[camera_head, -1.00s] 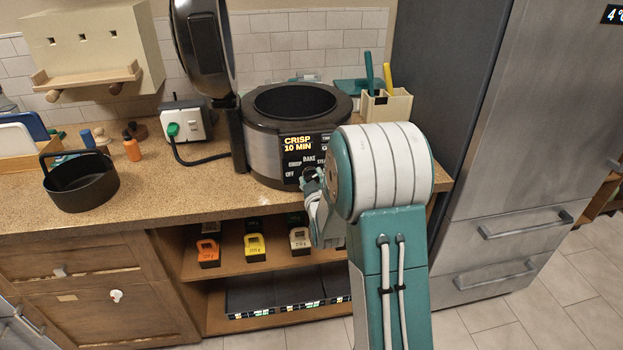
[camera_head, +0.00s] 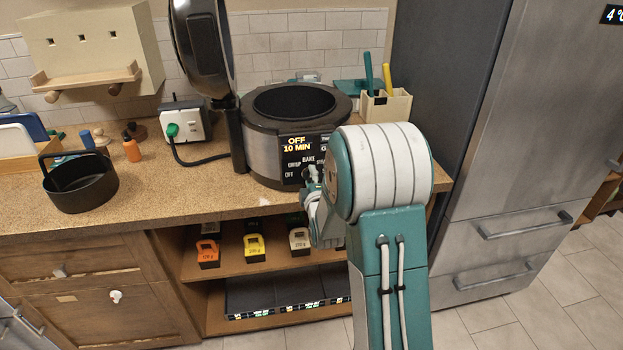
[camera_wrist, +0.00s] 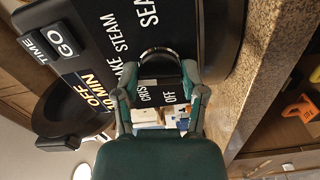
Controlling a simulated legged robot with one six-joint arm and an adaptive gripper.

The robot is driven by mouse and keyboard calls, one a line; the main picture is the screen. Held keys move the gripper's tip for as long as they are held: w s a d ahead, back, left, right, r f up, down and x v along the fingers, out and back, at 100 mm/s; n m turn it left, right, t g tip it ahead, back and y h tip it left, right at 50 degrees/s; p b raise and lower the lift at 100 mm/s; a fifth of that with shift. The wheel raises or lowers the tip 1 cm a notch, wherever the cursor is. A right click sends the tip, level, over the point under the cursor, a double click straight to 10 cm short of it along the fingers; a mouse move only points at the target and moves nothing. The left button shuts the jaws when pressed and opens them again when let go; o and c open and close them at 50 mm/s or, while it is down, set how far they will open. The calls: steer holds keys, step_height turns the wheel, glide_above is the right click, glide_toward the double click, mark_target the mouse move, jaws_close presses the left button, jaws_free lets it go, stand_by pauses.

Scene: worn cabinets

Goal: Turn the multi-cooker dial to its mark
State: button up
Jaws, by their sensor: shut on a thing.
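The multi-cooker (camera_head: 262,150) stands on the counter with its lid (camera_head: 203,45) raised. Its display (camera_head: 298,144) reads OFF and 10 MIN. Mode words OFF, CRISP and BAKE show around the dial; in the wrist view STEAM and part of another word also show. My gripper (camera_head: 312,178) is at the front panel, partly hidden by my arm. In the wrist view, my gripper (camera_wrist: 158,92) has its two fingers on either side of the dial (camera_wrist: 160,52), shut on it. Most of the dial is hidden, and I cannot make out its pointer.
A black handled basket (camera_head: 82,190) sits on the counter at left, with a white socket box (camera_head: 186,122) nearer the cooker. A utensil holder (camera_head: 386,107) stands right of the cooker. Coloured-top containers (camera_head: 254,246) stand on the open shelf below. The fridge (camera_head: 515,120) is at right.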

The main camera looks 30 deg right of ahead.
steer(key=shift+a+f+n, duration=0.1)
steer(key=shift+a+n, duration=0.05)
steer(key=shift+n, duration=0.75)
steer(key=o, duration=1.2)
steer(key=shift+w+f, duration=0.1)
steer(key=shift+c, duration=0.2)
steer(key=shift+s, duration=0.35)
steer(key=v, duration=1.1)
steer(key=shift+a, duration=0.2)
